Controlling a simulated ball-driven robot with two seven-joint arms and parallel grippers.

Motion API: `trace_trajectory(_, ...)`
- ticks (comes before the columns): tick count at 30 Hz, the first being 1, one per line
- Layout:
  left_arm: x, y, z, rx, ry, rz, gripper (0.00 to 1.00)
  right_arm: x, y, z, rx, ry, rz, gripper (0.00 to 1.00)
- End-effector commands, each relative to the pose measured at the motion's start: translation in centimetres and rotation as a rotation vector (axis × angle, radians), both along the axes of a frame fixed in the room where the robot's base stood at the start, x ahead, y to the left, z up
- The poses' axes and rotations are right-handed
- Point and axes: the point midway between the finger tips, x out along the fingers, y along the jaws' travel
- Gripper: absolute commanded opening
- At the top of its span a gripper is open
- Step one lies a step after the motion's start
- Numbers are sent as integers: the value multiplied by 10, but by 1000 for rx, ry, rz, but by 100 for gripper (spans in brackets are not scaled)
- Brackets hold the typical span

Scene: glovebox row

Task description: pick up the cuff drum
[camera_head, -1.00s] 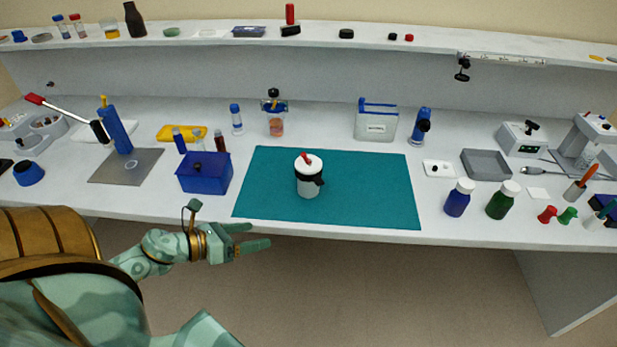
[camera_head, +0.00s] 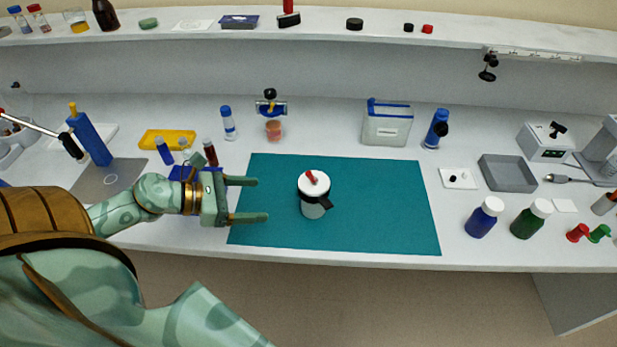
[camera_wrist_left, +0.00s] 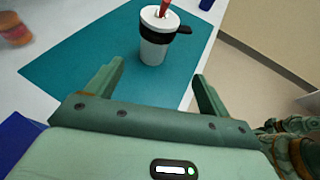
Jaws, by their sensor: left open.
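The cuff drum (camera_head: 311,209) is a small white-grey cylinder with a white lid, a red piece on top and a black band with a side tab. It stands upright on the teal mat (camera_head: 385,215). My left gripper (camera_head: 262,200) is open and empty, just left of the drum, its fingers pointing towards it over the mat's left edge. In the left wrist view the drum (camera_wrist_left: 155,52) stands ahead of the open fingers (camera_wrist_left: 155,82), apart from them. My right gripper is not in view.
A blue box (camera_head: 187,173) is partly hidden behind my left wrist. A yellow tray (camera_head: 167,140) and small vials lie behind it. A clear blue-edged container (camera_head: 387,126) stands behind the mat. Blue (camera_head: 484,217) and green (camera_head: 531,218) bottles stand to the right. The mat around the drum is clear.

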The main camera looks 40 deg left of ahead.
Motion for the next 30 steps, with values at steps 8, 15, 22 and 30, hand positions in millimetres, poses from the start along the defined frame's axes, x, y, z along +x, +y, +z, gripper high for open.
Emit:
trace_trajectory(8, 27, -19, -13, 0, -4, -2, 81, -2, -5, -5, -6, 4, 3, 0)
trace_trajectory(15, 68, -49, -34, -2, -3, 1, 81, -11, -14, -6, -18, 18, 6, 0)
trace_trajectory(22, 85, -61, -44, -2, -1, 2, 81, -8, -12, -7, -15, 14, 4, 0)
trace_trajectory(30, 116, -79, -63, -4, -1, 2, 81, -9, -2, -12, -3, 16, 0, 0)
